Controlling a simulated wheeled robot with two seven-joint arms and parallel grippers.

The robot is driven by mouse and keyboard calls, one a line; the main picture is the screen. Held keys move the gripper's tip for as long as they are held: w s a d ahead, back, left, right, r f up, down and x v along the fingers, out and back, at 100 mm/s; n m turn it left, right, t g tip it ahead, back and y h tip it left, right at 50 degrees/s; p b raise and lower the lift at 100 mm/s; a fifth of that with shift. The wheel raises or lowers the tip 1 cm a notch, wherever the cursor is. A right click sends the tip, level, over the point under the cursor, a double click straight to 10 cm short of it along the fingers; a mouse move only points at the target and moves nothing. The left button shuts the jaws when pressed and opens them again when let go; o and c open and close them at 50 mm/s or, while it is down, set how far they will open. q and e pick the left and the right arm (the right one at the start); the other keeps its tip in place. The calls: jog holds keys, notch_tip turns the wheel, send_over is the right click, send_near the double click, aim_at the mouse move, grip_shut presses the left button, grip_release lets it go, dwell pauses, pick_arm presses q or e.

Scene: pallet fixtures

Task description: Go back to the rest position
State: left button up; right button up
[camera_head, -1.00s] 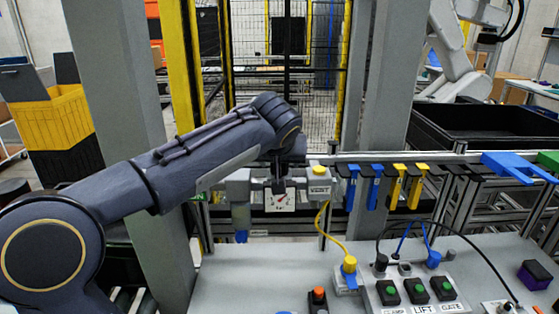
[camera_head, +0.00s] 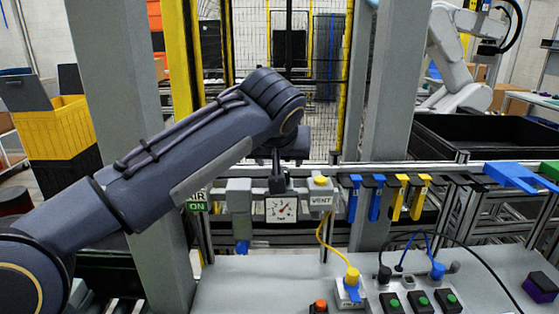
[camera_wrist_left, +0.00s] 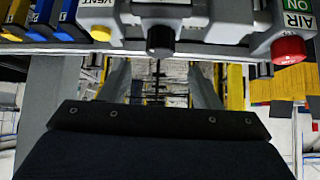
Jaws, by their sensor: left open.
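My left arm comes in from the left in the head view and bends down at the wrist in front of the air unit. My left gripper shows in the wrist view (camera_wrist_left: 158,70), its two grey fingers apart with nothing between them. The knob also shows in the wrist view (camera_wrist_left: 160,40). Whether gripper and knob touch cannot be told. My right gripper is not in view.
Yellow-capped VENT valve (camera_head: 320,190) and AIR ON sign (camera_head: 197,201) flank the gauge. Blue and yellow hooks (camera_head: 376,196) hang on the rail. A button box (camera_head: 418,300) with cables stands on the grey bench (camera_head: 245,275). Grey posts (camera_head: 388,90) and a black crate (camera_head: 480,137) stand behind.

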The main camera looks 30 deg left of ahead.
pick_arm(q)
jog(key=s+d+f+m+g+h, duration=0.1)
jog(key=s+d+f+h, duration=0.3)
jog(key=s+f, duration=0.8)
jog(key=s+d+f+m+g+h, duration=0.1)
jog(key=s+d+f+m+h, duration=0.1)
jog(key=s+f, duration=0.9)
notch_tip(320, 180, down, 3)
jog(key=d+h, duration=0.1)
jog(key=d, duration=0.1)
jog(key=shift+s+d+m+h, duration=0.3)
jog(key=shift+s+d+h, duration=0.05)
jog(key=shift+d+h, duration=0.05)
